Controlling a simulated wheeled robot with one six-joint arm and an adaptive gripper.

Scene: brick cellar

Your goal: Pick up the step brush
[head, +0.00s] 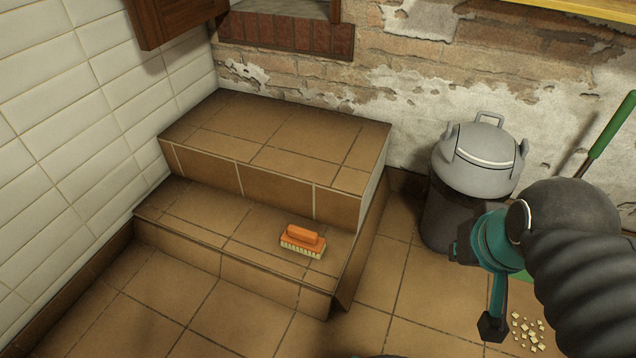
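The step brush (302,241) has an orange body with a raised grip and pale bristles. It lies bristles down on the lower tiled step (225,224), near that step's right end. My gripper (476,289) is at the right of the head view, well to the right of the brush. Its two dark fingertips stand wide apart, and nothing shows between them but floor.
The upper step (280,135) rises behind the brush, against the brick wall. A grey lidded can (482,158) sits on a dark drum (447,205) right of the steps. Pale crumbs (527,330) and a green handle (612,125) are at right. Floor in front is clear.

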